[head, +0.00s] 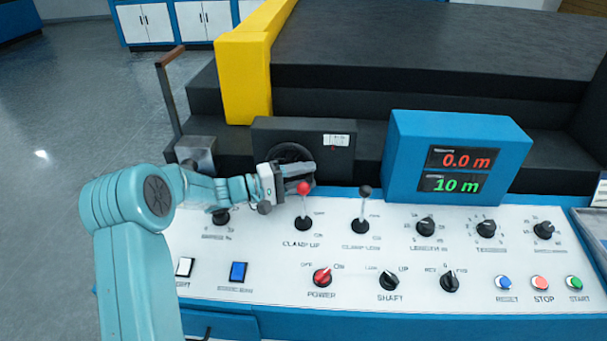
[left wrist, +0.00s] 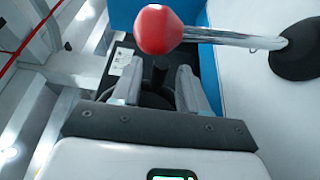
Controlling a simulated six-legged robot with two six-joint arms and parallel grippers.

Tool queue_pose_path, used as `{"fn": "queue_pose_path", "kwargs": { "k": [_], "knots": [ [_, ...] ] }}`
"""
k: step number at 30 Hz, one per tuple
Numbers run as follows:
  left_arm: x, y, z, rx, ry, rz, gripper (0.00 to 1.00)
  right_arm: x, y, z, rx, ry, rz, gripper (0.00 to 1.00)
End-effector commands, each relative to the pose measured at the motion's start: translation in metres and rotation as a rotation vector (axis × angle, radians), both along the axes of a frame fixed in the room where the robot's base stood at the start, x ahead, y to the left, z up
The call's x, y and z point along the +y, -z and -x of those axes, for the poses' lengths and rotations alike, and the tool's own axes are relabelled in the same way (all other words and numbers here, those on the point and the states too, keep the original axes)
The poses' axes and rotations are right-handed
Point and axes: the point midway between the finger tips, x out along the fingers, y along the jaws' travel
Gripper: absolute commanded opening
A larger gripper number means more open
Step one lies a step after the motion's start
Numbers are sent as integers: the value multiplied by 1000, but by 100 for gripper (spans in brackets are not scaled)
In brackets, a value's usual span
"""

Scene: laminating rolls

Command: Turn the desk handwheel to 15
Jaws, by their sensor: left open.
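The black desk handwheel (head: 289,151) sits on the front of a dark box (head: 263,134) at the back of the desk, partly hidden by my left gripper (head: 300,173). In the left wrist view the gripper (left wrist: 160,78) has its two fingers apart, with the dark wheel (left wrist: 152,100) and its knob (left wrist: 160,66) showing between them. The fingers do not appear closed on the knob; contact cannot be told. A small white readout (head: 336,140) is on the box, too small to read. My right gripper is out of view.
A red-knobbed lever (head: 304,189) stands close beside the left gripper and looms in the left wrist view (left wrist: 158,29). A black-knobbed lever (head: 365,192) is to its right. The blue display (head: 460,125) reads 0.0 m and 10 m. Dials and buttons cover the white panel (head: 260,250).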

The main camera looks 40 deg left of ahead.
Motion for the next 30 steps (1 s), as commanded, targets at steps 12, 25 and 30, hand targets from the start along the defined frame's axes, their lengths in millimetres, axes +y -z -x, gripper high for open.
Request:
{"fn": "queue_pose_path", "kwargs": {
  "k": [12, 25, 30],
  "knots": [
    [0, 0, 0, 0, 0, 0, 0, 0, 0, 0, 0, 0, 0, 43],
    [1, 3, 1, 41, 0, -73, 0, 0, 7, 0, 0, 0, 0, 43],
    [2, 7, 2, 103, 0, -177, 0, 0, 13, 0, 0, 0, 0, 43]
  ]
}}
